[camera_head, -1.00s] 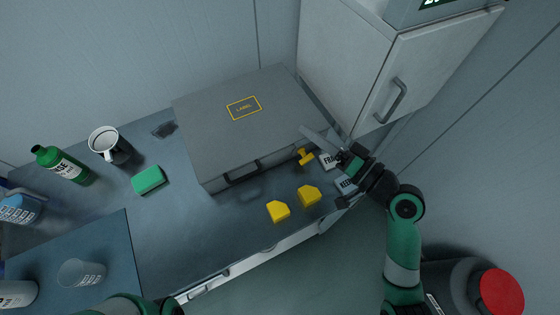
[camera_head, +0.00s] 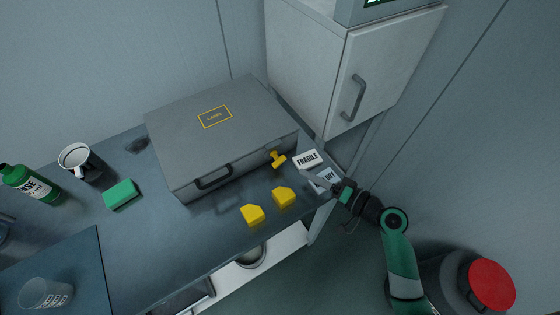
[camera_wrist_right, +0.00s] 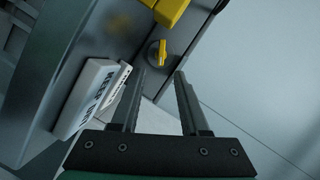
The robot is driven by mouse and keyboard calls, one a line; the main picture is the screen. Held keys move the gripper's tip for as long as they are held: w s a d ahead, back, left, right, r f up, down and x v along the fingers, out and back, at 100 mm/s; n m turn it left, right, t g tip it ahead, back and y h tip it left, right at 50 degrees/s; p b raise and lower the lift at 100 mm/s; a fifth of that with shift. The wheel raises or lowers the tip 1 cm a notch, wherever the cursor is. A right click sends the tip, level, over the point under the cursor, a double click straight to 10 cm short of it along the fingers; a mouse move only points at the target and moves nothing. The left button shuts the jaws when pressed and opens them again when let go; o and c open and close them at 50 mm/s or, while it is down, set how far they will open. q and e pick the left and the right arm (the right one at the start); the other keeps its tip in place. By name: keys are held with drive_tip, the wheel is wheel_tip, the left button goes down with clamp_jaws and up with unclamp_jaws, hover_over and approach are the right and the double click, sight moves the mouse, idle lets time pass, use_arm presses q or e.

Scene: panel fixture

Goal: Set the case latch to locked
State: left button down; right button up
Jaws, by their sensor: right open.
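The grey case (camera_head: 225,130) stands closed on the bench, with a dark handle (camera_head: 215,178) on its front. The yellow latch (camera_head: 277,159) is at the right end of that front. In the right wrist view a yellow lever (camera_wrist_right: 162,53) on a round grey base, apparently this latch, lies just beyond the fingertips. I cannot tell its set position. My right gripper (camera_head: 311,174) is right of the latch, over the white labelled blocks. In its wrist view the two fingers (camera_wrist_right: 160,80) are apart, with nothing between them. My left gripper is out of view.
Two yellow blocks (camera_head: 253,215) (camera_head: 284,196) lie before the case. The FRAGILE block (camera_head: 307,159) and another labelled block (camera_head: 327,177) lie at its right. A cabinet (camera_head: 345,75) rises behind.

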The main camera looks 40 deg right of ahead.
sight(280, 160)
drive_tip(key=b+x, duration=0.2)
drive_tip(key=x, duration=0.9)
drive_tip(key=shift+r, duration=0.15)
clamp_jaws()
